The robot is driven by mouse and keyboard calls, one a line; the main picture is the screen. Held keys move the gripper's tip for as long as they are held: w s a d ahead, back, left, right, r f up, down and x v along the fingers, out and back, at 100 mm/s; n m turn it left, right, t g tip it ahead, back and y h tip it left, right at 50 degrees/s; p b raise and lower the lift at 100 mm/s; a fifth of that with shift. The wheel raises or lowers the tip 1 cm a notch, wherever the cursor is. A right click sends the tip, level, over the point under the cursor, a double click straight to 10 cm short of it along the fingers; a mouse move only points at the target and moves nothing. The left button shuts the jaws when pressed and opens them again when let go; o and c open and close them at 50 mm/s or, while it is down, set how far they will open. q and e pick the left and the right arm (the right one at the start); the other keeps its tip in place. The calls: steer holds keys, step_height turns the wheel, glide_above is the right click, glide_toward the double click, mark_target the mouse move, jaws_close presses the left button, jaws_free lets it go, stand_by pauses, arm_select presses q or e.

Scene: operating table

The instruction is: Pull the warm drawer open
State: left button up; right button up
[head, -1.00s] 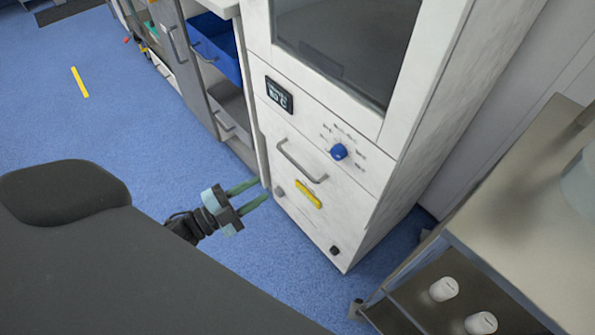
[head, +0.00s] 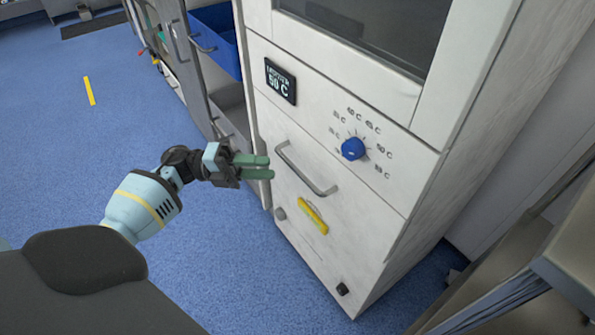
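The warm drawer (head: 262,134) is a white front panel low in the white cabinet, under a display reading 50 C. It looks shut, flush with the cabinet. Its grey metal bar handle (head: 306,172) slants across the panel. My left gripper (head: 271,167) is just left of the handle, its two green fingers pointing right toward the handle's upper left end. The fingers look a little apart with nothing between them. They appear short of the handle, though depth is hard to judge. My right gripper is not in view.
A blue knob (head: 353,149) with temperature marks sits right of the handle. A yellow strip handle (head: 312,215) is below it. A blue bin (head: 213,40) sits in the open grey cabinet to the left. A metal cart (head: 545,262) stands at right. Blue floor (head: 60,170) at left is clear.

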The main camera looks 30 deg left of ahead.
mark_target(295, 167)
arm_select(q)
steer(key=shift+x, duration=3.95)
steer(key=shift+f, duration=0.1)
jaws_close()
